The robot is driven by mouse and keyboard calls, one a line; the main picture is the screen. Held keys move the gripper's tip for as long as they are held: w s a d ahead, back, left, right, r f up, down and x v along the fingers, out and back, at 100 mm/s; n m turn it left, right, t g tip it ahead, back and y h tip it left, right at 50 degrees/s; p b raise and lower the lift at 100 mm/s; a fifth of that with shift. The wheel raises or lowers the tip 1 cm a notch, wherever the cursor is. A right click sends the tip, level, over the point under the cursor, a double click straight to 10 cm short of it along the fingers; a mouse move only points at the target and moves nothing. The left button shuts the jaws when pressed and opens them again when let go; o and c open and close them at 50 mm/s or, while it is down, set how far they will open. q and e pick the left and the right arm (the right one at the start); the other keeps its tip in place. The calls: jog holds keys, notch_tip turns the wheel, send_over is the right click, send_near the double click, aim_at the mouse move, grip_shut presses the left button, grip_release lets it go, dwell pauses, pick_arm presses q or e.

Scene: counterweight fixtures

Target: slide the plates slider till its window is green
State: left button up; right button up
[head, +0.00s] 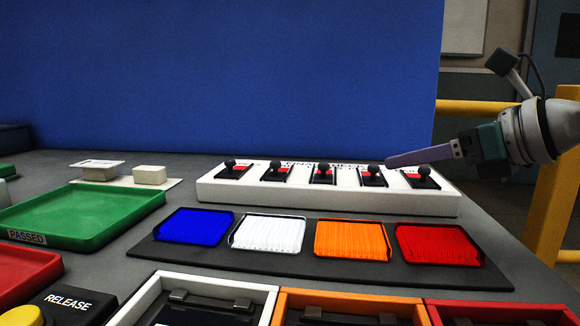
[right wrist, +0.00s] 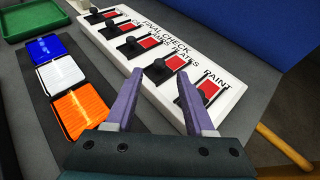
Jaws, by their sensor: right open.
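The plates slider is the fourth from the left on a white panel, a black knob (head: 372,169) in a dark slot with a red window. It also shows in the right wrist view (right wrist: 158,71), near the PLATES label, and its window (right wrist: 179,61) is red. My right gripper (right wrist: 161,80) is open, its two purple fingers apart with the plates knob seen between their tips. In the head view the fingers (head: 390,162) reach in from the right, close to that knob. I cannot tell whether they touch it. My left gripper is out of view.
The white panel (head: 210,190) carries several other sliders with red windows; the paint slider (head: 424,171) is just to the right. In front lies a black mat (head: 300,262) with blue, white, orange and red trays. A green PASSED tray (head: 90,215) is at the left.

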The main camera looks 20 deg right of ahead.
aim_at(376, 166)
jog(key=shift+b+x, duration=0.35)
jog(key=shift+x, duration=2.05)
grip_shut()
